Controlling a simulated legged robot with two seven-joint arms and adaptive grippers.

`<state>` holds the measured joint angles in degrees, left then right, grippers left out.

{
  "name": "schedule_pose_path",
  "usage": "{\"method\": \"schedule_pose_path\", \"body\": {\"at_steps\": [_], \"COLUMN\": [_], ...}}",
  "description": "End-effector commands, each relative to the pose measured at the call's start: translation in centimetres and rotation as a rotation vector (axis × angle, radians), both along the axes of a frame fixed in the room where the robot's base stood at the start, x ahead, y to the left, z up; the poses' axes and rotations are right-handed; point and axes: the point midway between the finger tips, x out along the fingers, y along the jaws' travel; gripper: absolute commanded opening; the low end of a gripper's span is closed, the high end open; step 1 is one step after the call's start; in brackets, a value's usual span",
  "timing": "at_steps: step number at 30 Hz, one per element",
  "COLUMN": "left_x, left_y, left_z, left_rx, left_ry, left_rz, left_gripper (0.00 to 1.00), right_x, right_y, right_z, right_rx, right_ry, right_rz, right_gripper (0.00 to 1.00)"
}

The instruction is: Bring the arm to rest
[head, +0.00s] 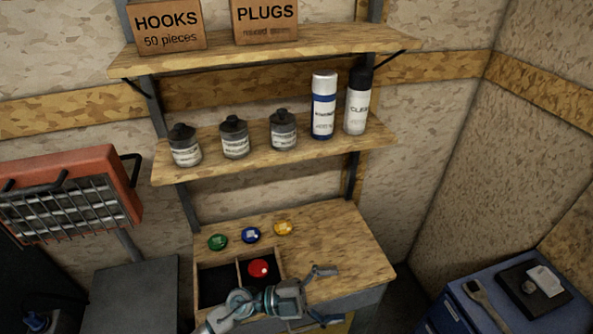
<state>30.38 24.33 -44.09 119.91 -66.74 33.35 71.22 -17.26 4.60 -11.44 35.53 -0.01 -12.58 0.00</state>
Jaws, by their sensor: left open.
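My left arm comes in at the bottom middle, and my left gripper (326,294) is open and empty. It is over the front of a wooden worktop (345,240), to the right of a divided tray (241,276). A red round piece (259,268) is in the tray's right compartment; the left compartment looks dark and empty. A green (218,242), a blue (251,235) and a yellow round piece (283,228) lie in a row behind the tray. My arm hides the tray's front part. My right gripper is not in view.
Above the worktop, a shelf (350,150) bears small dark bottles (235,140) and two spray cans (323,110). A higher shelf holds two cardboard boxes (167,25). A red heater (70,195) is at left. A blue cabinet (470,310) with a brush is at right. The worktop's right side is clear.

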Motion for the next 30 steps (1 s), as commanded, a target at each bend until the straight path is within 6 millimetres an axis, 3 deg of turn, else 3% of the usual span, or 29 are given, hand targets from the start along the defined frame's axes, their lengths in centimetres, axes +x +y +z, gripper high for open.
{"method": "schedule_pose_path", "body": {"at_steps": [2,5,8,9,12,14,15,18,21,24,30], "left_x": [2.6,7.1,10.6,11.3,11.2,9.9,8.6,4.6,0.4,-3.6,-11.2], "left_y": [2.5,7.9,14.2,16.4,21.3,23.6,24.9,27.2,28.4,29.0,29.6], "left_z": [2.6,2.7,-1.5,-3.8,-10.8,-15.1,-17.9,-23.8,-27.9,-30.7,-34.1], "left_rx": [-0.237,-0.434,-0.504,-0.498,-0.412,-0.325,-0.255,-0.066,0.112,0.272,0.556], "left_ry": [0.109,0.278,0.492,0.58,0.801,0.934,1.022,1.217,1.371,1.495,1.694], "left_rz": [0.201,0.516,0.853,0.973,1.235,1.362,1.431,1.553,1.606,1.622,1.586], "left_gripper": [0.98,0.98,0.98,0.98,0.98,0.98,0.98,0.98,0.98,0.98,0.98], "right_x": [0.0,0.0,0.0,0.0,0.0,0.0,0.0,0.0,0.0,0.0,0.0], "right_y": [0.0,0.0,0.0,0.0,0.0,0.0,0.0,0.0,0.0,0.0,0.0], "right_z": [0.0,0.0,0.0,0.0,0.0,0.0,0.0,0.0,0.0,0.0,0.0], "right_rx": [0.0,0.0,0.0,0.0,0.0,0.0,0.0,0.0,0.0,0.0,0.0], "right_ry": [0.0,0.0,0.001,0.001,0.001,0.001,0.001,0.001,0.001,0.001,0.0], "right_rz": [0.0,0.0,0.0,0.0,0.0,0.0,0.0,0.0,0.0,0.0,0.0], "right_gripper": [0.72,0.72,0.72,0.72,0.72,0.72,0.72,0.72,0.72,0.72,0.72]}}
